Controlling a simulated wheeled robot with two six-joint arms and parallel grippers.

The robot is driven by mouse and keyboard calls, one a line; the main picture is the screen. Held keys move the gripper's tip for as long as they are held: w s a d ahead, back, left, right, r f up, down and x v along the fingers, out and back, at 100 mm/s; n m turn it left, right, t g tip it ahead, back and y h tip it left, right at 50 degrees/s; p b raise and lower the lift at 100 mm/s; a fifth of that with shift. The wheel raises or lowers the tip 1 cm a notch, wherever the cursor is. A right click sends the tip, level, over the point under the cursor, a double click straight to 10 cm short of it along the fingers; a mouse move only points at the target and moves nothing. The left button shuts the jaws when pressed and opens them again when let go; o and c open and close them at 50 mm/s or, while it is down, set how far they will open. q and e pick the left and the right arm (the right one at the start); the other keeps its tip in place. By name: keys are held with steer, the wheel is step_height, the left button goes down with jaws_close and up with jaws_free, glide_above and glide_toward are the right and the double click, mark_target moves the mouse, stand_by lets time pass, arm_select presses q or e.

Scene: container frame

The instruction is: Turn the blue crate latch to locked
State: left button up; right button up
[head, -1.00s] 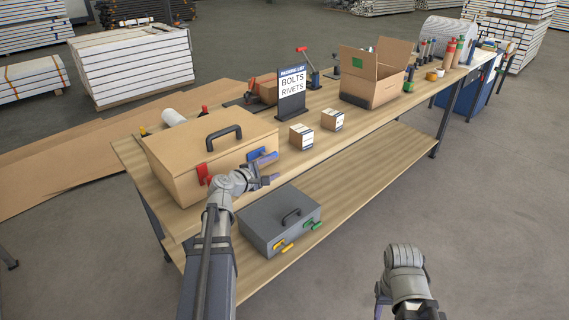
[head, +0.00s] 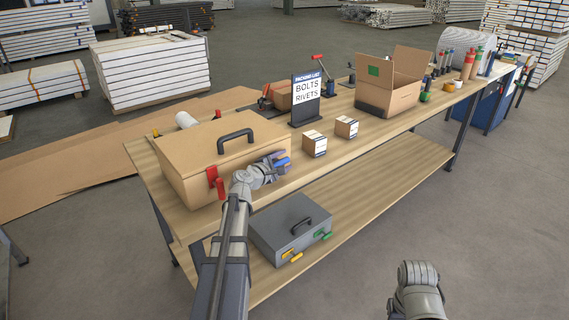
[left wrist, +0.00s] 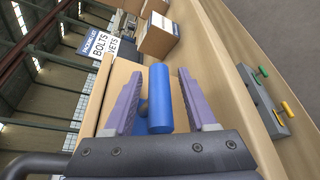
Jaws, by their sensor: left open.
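The tan crate (head: 195,160) with a dark top handle stands on the upper shelf of the wooden bench. Its blue latch (head: 282,162) is at the right of its front face, mostly hidden behind my left gripper in the head view. My left gripper (head: 280,164) is open at the latch. In the left wrist view the blue latch handle (left wrist: 160,98) lies between the two purple fingers, with gaps to them. A red latch (head: 217,182) hangs at the left of the same front face. My right gripper (head: 420,274) is at the lower right, its fingers not clearly visible.
A grey case (head: 290,228) with yellow and green latches sits on the lower shelf. Two small boxes (head: 314,144) and a packing-list sign (head: 306,98) stand right of the crate. An open carton (head: 388,98) is farther along the bench. The floor at right is clear.

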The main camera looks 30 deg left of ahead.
arm_select(q)
steer(key=shift+w, duration=0.4)
steer(key=shift+c, duration=0.2)
steer(key=shift+s+d, duration=0.1)
steer(key=shift+s, duration=0.05)
jaws_close()
